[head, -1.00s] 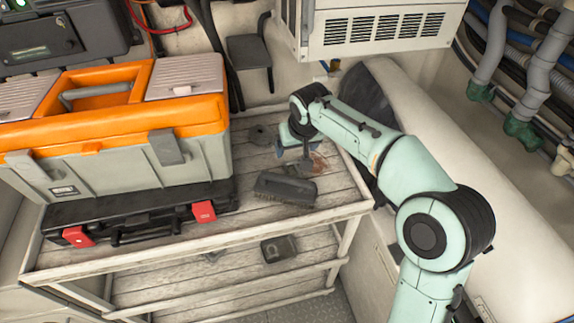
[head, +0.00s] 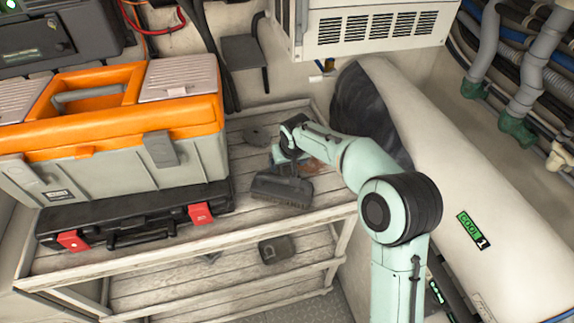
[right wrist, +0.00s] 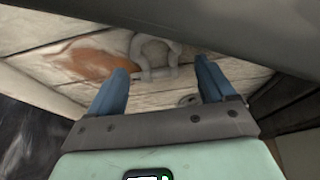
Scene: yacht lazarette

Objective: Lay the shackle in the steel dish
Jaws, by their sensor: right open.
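The shackle (right wrist: 155,55) is a grey U-shaped fitting with a pin, lying on the pale planks beside a rust-brown stain in the right wrist view. My right gripper (right wrist: 162,68) is open, its blue fingers on either side of the shackle's near part; I cannot tell whether they touch it. In the head view my right gripper (head: 280,158) is low over the upper shelf, just behind the brush, and my own wrist hides the shackle. A grey round object (head: 257,135) lies farther back; I cannot tell whether it is the steel dish. My left gripper is not in view.
A dark brush (head: 282,190) lies just in front of my right gripper. An orange-and-grey toolbox (head: 110,120) on a black case (head: 135,215) fills the shelf's left. A vented white unit (head: 375,30) overhangs the back. A small dark box (head: 276,250) sits on the lower shelf.

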